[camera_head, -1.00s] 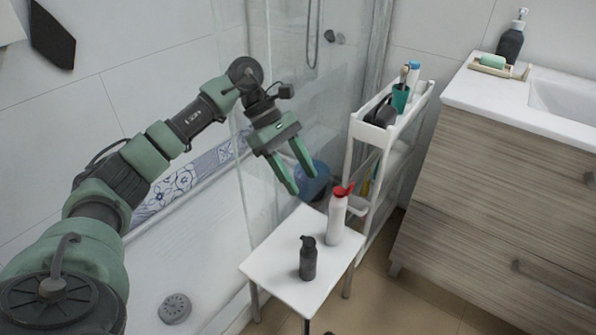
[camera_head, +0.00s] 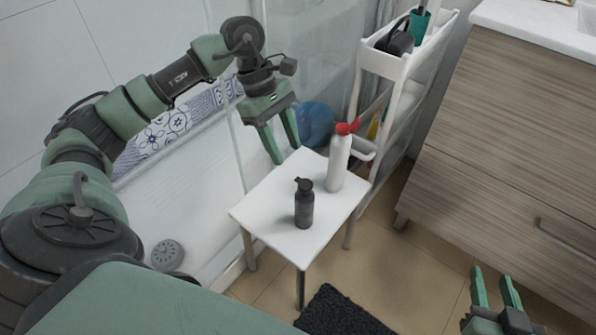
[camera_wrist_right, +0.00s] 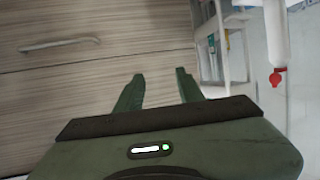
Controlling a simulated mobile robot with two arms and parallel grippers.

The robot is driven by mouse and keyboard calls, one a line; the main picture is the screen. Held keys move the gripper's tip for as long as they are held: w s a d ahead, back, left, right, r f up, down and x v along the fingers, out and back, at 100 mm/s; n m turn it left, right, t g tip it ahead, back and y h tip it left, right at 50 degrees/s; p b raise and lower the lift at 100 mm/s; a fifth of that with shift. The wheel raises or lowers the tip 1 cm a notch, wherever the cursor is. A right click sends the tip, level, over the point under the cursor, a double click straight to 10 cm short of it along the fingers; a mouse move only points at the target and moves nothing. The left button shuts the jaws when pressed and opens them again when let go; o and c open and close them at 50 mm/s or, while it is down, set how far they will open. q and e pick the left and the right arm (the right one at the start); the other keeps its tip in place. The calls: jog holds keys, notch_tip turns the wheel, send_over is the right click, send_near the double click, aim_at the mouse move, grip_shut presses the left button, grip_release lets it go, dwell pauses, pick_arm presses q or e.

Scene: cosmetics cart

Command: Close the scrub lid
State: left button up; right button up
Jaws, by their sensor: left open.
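The scrub is most likely the white bottle (camera_head: 337,163) with a red lid (camera_head: 346,127), upright on a small white table (camera_head: 265,209). Whether the lid is open is too small to tell. In the right wrist view the bottle (camera_wrist_right: 277,35) appears upside down at the right edge, red lid (camera_wrist_right: 276,77) lowest. My left gripper (camera_head: 284,154) is open and empty, left of the bottle and above the table's back edge. My right gripper (camera_head: 493,276) is open and empty at the lower right, away from the table; it also shows in the right wrist view (camera_wrist_right: 160,76).
A dark pump bottle (camera_head: 304,205) stands on the table in front of the white bottle. A white shelf cart (camera_head: 393,66) stands behind it. A wooden cabinet (camera_head: 500,130) fills the right side. A dark mat (camera_head: 340,312) lies on the floor. Glass stands behind my left gripper.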

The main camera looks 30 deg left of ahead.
aim_at(297, 179)
pick_arm(q)
jog(key=b+x, duration=0.1)
jog(key=x, duration=0.6)
jog(key=shift+s, duration=0.1)
pick_arm(e)
notch_tip(297, 179, up, 8)
jog(key=w+a+t+y, duration=0.1)
jog(key=t, duration=0.3)
jog(key=shift+w+a+f, duration=0.2)
jog(key=shift+w+a, duration=0.1)
jog(key=shift+w, duration=0.1)
